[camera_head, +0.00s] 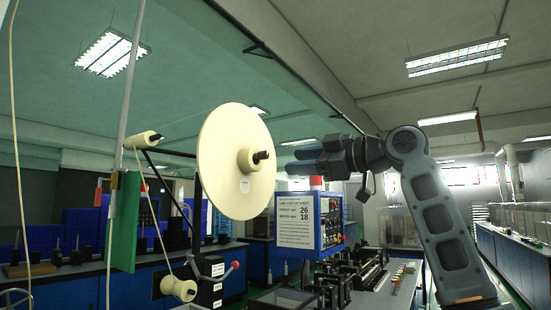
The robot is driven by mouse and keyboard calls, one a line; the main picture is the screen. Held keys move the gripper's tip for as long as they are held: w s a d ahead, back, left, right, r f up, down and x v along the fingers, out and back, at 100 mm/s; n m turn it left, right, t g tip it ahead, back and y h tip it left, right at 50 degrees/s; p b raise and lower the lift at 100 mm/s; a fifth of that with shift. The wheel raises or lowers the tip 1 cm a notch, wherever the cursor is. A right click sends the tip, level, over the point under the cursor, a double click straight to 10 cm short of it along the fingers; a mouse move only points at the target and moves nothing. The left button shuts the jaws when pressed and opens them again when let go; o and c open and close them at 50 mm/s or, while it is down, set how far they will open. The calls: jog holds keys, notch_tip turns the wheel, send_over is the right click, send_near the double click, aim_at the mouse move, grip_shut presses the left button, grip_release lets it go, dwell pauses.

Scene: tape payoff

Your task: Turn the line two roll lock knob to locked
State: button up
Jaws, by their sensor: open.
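A large cream tape roll (225,175) hangs upright left of centre. At its hub a cream core (246,160) carries a short dark knob (262,156) that sticks out to the right. I cannot read any line number or lock mark on it. My gripper (290,160) comes in from the right at about the knob's height. It is open, its blue-grey fingers pointing left towards the knob, with a small gap in the picture between the fingertips and the knob. Nothing shows between the fingers.
A blue control box with a white sign (296,220) stands just below my gripper. A lever with a red ball (235,265) and labelled black plates (210,275) sit below the roll. Small cream rollers (178,288) and a green panel (124,222) are at left.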

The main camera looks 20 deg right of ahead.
aim_at(267, 155)
jog(key=shift+n, duration=0.4)
jog(key=w+a, duration=0.1)
jog(key=w+a+r+p, duration=0.1)
jog(key=w, duration=0.1)
jog(key=w+a+r+p, duration=0.1)
jog(key=w, duration=0.1)
jog(key=shift+a+r, duration=0.2)
jog(key=shift+a, duration=0.15)
jog(key=shift+w+a+f+p, duration=0.1)
jog(key=shift+w+a+p, duration=0.3)
jog(key=shift+w, duration=0.1)
jog(key=shift+c, duration=0.4)
grip_shut()
